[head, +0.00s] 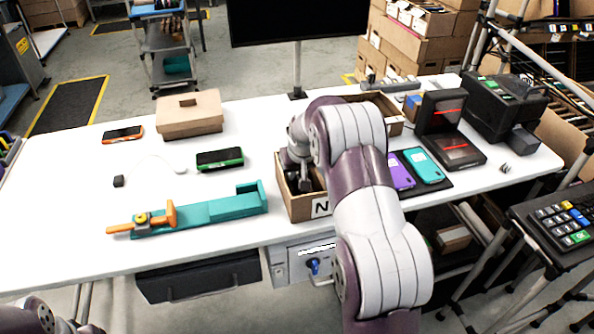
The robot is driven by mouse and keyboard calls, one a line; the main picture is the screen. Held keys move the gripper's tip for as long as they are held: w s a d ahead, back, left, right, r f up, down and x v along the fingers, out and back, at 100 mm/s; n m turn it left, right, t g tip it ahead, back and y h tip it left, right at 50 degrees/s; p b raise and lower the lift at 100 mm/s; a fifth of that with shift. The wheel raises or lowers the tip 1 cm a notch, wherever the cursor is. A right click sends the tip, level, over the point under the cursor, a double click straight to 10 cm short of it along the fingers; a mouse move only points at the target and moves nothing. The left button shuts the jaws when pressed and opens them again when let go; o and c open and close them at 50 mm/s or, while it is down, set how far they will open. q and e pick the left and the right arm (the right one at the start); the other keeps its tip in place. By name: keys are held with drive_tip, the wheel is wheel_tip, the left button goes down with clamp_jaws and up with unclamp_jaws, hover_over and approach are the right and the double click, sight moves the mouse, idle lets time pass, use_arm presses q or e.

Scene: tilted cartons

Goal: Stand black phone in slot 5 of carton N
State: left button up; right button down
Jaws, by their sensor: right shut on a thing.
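Carton N (283,196) is an open brown carton with a white "N" label, near the front edge of the table. My right gripper (304,186) points down at the carton's opening and is shut. A dark thing at its fingers, which fits the black phone, is mostly hidden by the gripper and carton wall. My right arm covers the carton's right part, so the slots cannot be made out. My left gripper is out of view; only a piece of my left arm shows at the bottom left.
A teal fixture (220,208) with an orange clamp lies left of the carton. A green-edged phone (220,159), an orange-edged phone (123,134) and a closed brown box (190,116) are behind it. Purple (400,174) and teal (422,165) phones lie on a dark mat at right.

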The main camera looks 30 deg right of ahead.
drive_tip(key=c, duration=0.9)
unclamp_jaws()
drive_tip(key=shift+c, duration=0.2)
drive_tip(key=b+v, duration=0.1)
drive_tip(key=v, duration=1.1)
drive_tip(key=shift+s+r, duration=0.15)
drive_tip(key=shift+r, duration=0.2)
wheel_tip(320, 180, up, 7)
drive_tip(key=p, duration=0.6)
